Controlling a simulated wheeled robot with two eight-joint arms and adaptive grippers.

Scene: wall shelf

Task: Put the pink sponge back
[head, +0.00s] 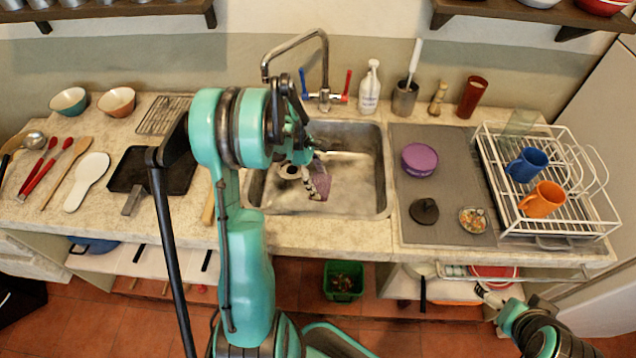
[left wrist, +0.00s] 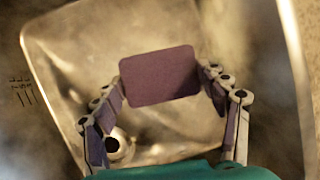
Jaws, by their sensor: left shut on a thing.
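The pink sponge, which looks dull purple here, is a flat rounded block (left wrist: 160,77) in the left wrist view. My left gripper (left wrist: 162,84) is shut on it, with one finger at each side edge. In the head view the sponge (head: 321,189) shows partly below the gripper (head: 314,178), over the steel sink basin (head: 352,203). I cannot tell whether the sponge touches the basin floor. My right gripper (head: 487,293) is low at the bottom right, in front of the counter; its fingers are too small to read.
The tap (head: 324,92) stands behind the sink, with a white bottle (head: 370,88) beside it. A grey mat (head: 455,190) with a purple bowl (head: 419,159) and a white dish rack (head: 572,205) lie to the right. A dark pan (head: 140,172) lies left.

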